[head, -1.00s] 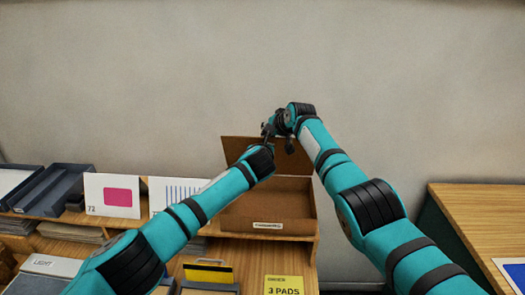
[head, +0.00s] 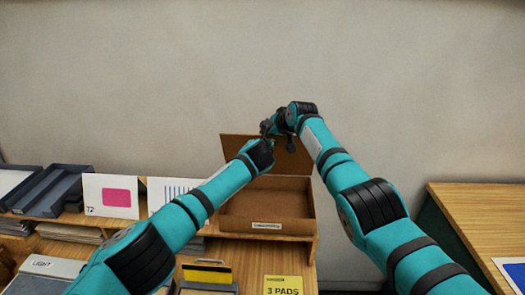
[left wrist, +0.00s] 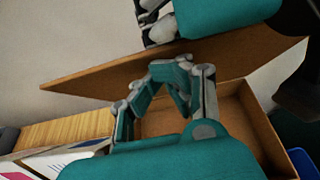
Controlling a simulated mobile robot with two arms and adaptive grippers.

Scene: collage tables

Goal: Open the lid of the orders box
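The orders box (head: 240,221) is a brown open box on the shelf top, with a small white label on its front. Its lid (head: 234,149) stands raised at the back, and the inside looks empty. In the left wrist view the lid (left wrist: 90,84) slants across above the box interior (left wrist: 235,108). My left gripper (head: 266,128) is at the lid's upper part; its fingertips (left wrist: 172,67) are together in front of the lid's inner face. Whether they touch it is unclear. My right gripper (head: 288,143) is close beside it at the lid's top, its fingers too small to read.
Cards with a pink patch (head: 107,195) and blue stripes (head: 173,191) stand left of the box. Dark trays (head: 57,190) lie farther left. A yellow "3 PADS" card (head: 283,286) is below. A wooden table (head: 470,210) is at right, beyond a gap.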

